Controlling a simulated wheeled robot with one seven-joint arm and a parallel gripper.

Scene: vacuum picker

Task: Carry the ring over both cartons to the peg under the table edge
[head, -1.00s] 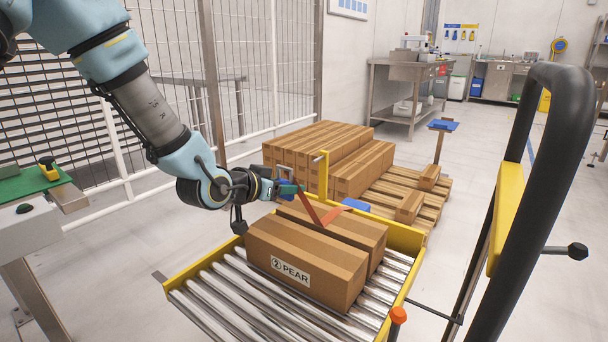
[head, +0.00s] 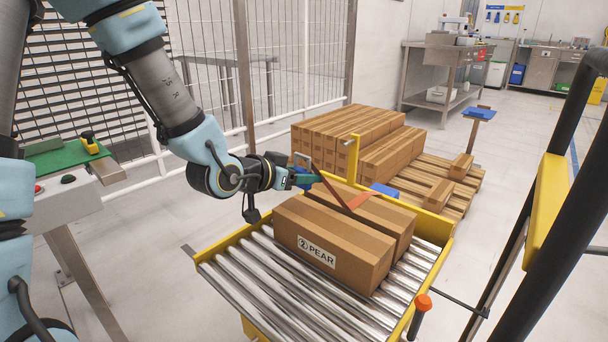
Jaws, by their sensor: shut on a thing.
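My gripper (head: 304,179) is shut on the ring, a flat red-brown band (head: 339,194) with an angular, bent outline. The ring reaches right from the fingers and overlaps the rear carton (head: 372,215) in the picture; I cannot tell the gap between them. The front carton (head: 335,248), marked PEAR, lies beside the rear one on the roller table (head: 282,304). My gripper is at the left end of the cartons. An orange-tipped dark peg (head: 421,305) stands out by the table's near right edge.
A yellow upright (head: 353,158) and a blue block (head: 384,190) stand behind the cartons. Stacked cartons (head: 350,140) sit on a pallet (head: 452,196) beyond. A black bar frame (head: 566,160) rises at the right. Rollers are bare in front.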

